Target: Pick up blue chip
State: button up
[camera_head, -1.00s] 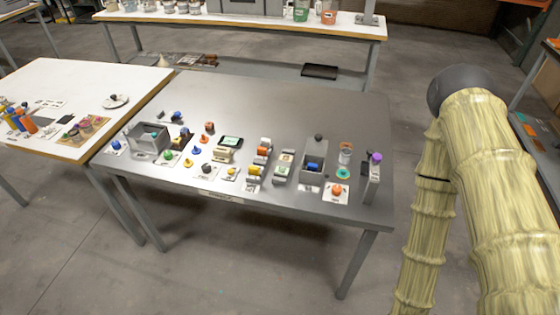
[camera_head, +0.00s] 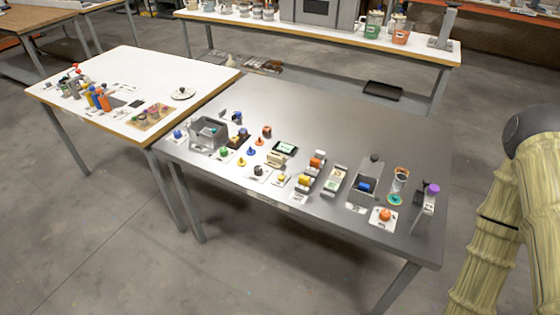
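Several small blue items are on the grey metal table (camera_head: 330,115), and I cannot tell which is the blue chip. A small blue piece (camera_head: 251,151) lies near the yellow and orange pieces left of the table's middle. A blue-topped item (camera_head: 178,134) sits on a white card at the left edge. Another blue item (camera_head: 238,117) is behind the open grey box (camera_head: 209,133). A blue cylinder (camera_head: 364,186) lies in a grey bin on the right. My gripper is out of view; only my sleeved arm shows at the right edge.
The grey table's back half is mostly clear. A purple-topped stand (camera_head: 428,198) and an orange knob (camera_head: 385,214) are at its right. A white table (camera_head: 130,66) with bottles adjoins on the left. A bench (camera_head: 330,32) with cups stands behind.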

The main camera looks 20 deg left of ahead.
aim_at(362, 187)
jog(key=u, duration=2.15)
jog(key=k, duration=1.1)
jog(key=z, duration=1.15)
jog(key=i, duration=0.5)
jog(key=z, duration=0.05)
